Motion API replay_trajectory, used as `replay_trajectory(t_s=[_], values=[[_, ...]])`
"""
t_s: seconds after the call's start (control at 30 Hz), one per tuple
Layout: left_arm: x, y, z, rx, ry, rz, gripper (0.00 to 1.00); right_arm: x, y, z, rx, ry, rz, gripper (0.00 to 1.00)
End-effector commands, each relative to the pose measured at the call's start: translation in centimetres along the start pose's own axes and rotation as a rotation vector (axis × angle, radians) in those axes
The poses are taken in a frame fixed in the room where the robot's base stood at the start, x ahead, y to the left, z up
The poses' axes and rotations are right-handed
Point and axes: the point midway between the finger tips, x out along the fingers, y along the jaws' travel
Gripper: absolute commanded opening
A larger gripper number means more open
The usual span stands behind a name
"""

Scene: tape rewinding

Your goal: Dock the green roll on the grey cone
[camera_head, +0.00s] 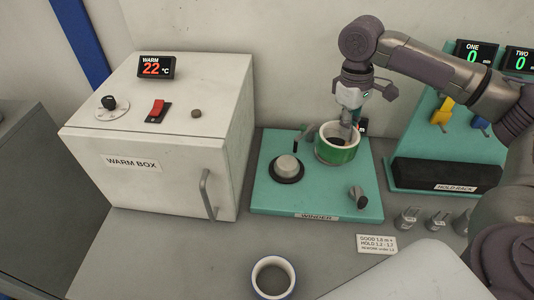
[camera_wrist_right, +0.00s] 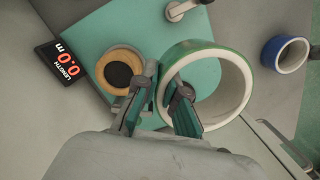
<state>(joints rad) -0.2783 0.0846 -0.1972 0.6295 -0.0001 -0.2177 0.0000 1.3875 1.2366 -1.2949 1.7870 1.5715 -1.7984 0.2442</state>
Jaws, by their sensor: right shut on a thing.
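The green roll (camera_head: 337,156) is a wide green ring with a pale inside. My right gripper (camera_head: 348,126) is shut on its wall, one finger inside the ring and one outside, as the right wrist view shows with the roll (camera_wrist_right: 238,71) and the gripper (camera_wrist_right: 160,88). The roll appears held above the right back part of the teal winder (camera_head: 268,203). The grey cone (camera_head: 288,166) stands bare on a dark disc at the winder's left, apart from the roll. It is hidden in the right wrist view. My left gripper is out of view.
A tan core (camera_wrist_right: 120,70) sits on the winder beside the roll, by the length display (camera_wrist_right: 62,65) reading 0.0 m. A crank (camera_head: 358,197) stands at the winder's front right. The warm box (camera_head: 160,140) is left. A blue roll (camera_head: 273,278) lies in front.

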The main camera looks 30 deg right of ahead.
Motion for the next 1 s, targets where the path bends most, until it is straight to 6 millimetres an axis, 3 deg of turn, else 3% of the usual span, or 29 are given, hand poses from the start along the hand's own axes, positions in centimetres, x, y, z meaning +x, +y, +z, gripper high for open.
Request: replay_trajectory(t_s=[0.17, 0.47, 0.7, 0.83, 1.0], values=[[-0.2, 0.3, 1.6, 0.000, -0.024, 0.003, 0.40, 0.0, 0.3, -0.6, 0.070, -0.001, -0.011, 0.00], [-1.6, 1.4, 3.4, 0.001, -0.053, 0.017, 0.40, 3.2, -2.6, -7.0, 0.066, -0.002, -0.008, 0.00], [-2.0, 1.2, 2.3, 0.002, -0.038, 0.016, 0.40, 5.1, -4.1, -10.4, 0.069, -0.002, -0.008, 0.00], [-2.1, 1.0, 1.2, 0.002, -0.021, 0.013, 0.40, 5.8, -4.2, -10.8, 0.069, -0.002, -0.008, 0.00], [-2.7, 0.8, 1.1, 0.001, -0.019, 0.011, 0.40, 8.2, -4.2, -11.1, 0.067, -0.003, -0.007, 0.00]])
